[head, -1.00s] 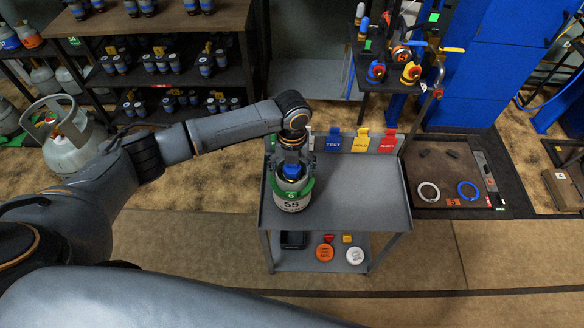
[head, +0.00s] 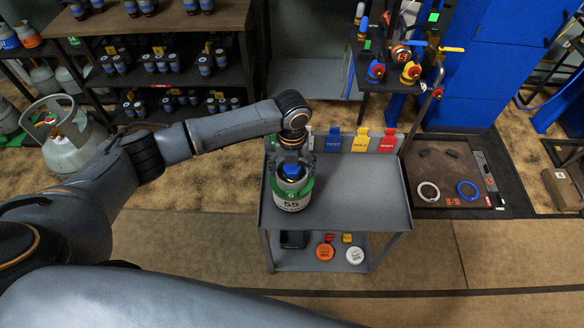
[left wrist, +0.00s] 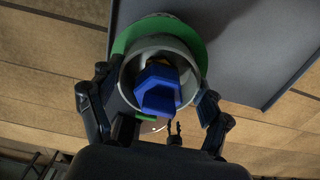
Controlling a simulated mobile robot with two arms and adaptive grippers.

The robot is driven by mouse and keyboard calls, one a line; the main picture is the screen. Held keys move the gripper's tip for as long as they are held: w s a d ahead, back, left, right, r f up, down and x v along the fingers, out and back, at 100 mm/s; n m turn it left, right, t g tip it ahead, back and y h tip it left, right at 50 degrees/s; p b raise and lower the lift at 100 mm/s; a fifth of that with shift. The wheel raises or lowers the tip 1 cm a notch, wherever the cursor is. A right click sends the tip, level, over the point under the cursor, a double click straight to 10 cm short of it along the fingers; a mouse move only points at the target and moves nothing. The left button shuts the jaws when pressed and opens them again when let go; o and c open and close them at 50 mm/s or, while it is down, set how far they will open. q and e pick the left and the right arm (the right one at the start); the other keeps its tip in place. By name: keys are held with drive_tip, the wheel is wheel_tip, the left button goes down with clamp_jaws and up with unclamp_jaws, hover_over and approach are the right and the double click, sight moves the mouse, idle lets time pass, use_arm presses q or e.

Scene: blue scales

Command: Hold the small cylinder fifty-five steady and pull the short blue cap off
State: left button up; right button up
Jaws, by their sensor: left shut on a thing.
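The small cylinder fifty-five (head: 291,205) stands upright on the grey cart, with a white "55" band and a green ring. The short blue cap (head: 291,171) sits inside its metal collar. A small dark two-pronged shape, apparently my right gripper (left wrist: 174,131), shows far below in the left wrist view, prongs apart.
The cart's grey top (head: 355,195) is clear to the right of the cylinder. Blue, yellow and red tags (head: 361,141) line its back edge. An orange disc (head: 325,252) and a white disc (head: 355,253) lie on its lower shelf. Valves hang on a stand behind.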

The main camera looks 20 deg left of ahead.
idle(0.4)
use_arm(q)
drive_tip(key=o, duration=1.8)
